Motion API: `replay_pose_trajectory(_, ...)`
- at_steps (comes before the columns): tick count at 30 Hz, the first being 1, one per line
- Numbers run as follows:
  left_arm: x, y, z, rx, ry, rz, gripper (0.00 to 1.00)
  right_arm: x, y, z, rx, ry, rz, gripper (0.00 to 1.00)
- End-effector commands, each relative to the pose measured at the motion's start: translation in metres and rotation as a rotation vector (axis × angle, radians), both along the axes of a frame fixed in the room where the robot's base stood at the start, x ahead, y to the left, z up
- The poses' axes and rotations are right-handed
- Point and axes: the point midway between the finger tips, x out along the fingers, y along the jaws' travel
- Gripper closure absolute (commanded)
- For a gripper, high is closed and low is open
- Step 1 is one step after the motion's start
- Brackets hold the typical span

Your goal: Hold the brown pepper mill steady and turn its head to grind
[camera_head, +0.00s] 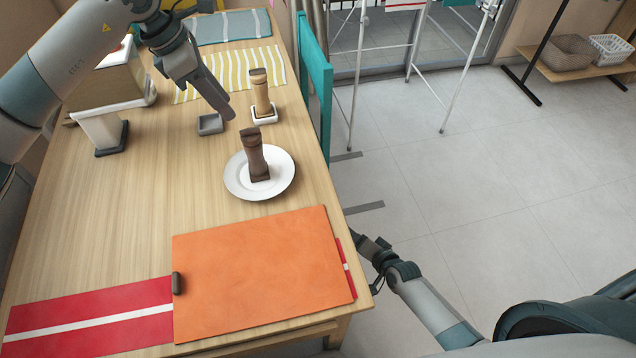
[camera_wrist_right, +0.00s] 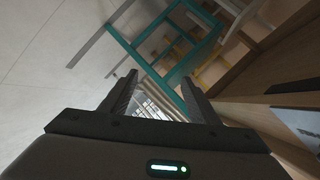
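The brown pepper mill (camera_head: 254,153) stands upright on a white round plate (camera_head: 283,181) near the table's right side. My left gripper (camera_head: 228,113) hangs above the table, up and to the left of the mill in the head view and apart from it. Its fingers are seen edge-on, so any gap between them does not show. My right gripper (camera_head: 364,250) is low beside the table's right edge, away from the mill. In the right wrist view its two fingers (camera_wrist_right: 158,82) are spread with nothing between them.
A pale wooden mill (camera_head: 260,88) stands in a white dish (camera_head: 264,119) behind the plate. A small grey dish (camera_head: 209,124) sits near my left gripper. An orange mat (camera_head: 262,270) covers the front. A teal chair (camera_head: 318,85) stands at the right edge.

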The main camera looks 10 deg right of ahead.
Motion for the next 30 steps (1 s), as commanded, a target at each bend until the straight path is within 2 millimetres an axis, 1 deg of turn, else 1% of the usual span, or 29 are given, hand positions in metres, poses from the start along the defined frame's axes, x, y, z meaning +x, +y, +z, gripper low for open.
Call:
replay_pose_trajectory(1, 0.0, 0.0, -0.001, 0.0, 0.0, 0.001, 0.69, 0.004, 0.002, 0.007, 0.067, 0.008, -0.022, 0.44)
replay_pose_trajectory(5, 0.0, 0.0, -0.001, 0.0, 0.0, 0.001, 0.69, 0.042, 0.003, 0.058, 0.265, -0.026, -0.087, 0.44)
replay_pose_trajectory(6, 0.0, 0.0, -0.001, 0.0, 0.0, 0.001, 0.69, 0.053, 0.004, 0.074, 0.327, -0.034, -0.102, 0.44)
replay_pose_trajectory(8, 0.0, 0.0, -0.002, 0.0, 0.0, 0.001, 0.69, 0.068, 0.005, 0.099, 0.423, -0.046, -0.122, 0.44)
replay_pose_trajectory(9, 0.0, 0.0, -0.002, 0.0, 0.0, 0.001, 0.69, 0.078, 0.006, 0.116, 0.486, -0.052, -0.133, 0.44)
replay_pose_trajectory(11, 0.0, 0.0, -0.002, 0.0, 0.0, 0.001, 0.69, 0.091, 0.008, 0.142, 0.584, -0.058, -0.146, 0.44)
replay_pose_trajectory(12, 0.0, 0.0, -0.002, 0.0, 0.0, 0.001, 0.69, 0.099, 0.009, 0.161, 0.649, -0.063, -0.151, 0.44)
replay_pose_trajectory(14, 0.0, 0.0, -0.002, 0.0, 0.0, 0.001, 0.69, 0.11, 0.012, 0.187, 0.745, -0.064, -0.156, 0.44)
replay_pose_trajectory(15, 0.0, 0.0, -0.002, 0.0, 0.0, 0.001, 0.69, 0.116, 0.013, 0.204, 0.806, -0.063, -0.157, 0.44)
replay_pose_trajectory(18, 0.0, 0.0, -0.002, 0.0, 0.0, 0.001, 0.69, 0.127, 0.017, 0.24, 0.937, -0.054, -0.154, 0.44)
replay_pose_trajectory(21, 0.0, 0.0, -0.002, 0.0, 0.0, 0.001, 0.69, 0.134, 0.02, 0.269, 1.04, -0.041, -0.147, 0.44)
replay_pose_trajectory(24, 0.0, 0.0, -0.002, 0.0, 0.0, 0.001, 0.69, 0.139, 0.023, 0.296, 1.13, -0.029, -0.135, 0.44)
replay_pose_trajectory(30, 0.0, 0.0, -0.002, 0.0, 0.0, 0.001, 0.69, 0.145, 0.029, 0.342, 1.283, 0.005, -0.107, 0.44)
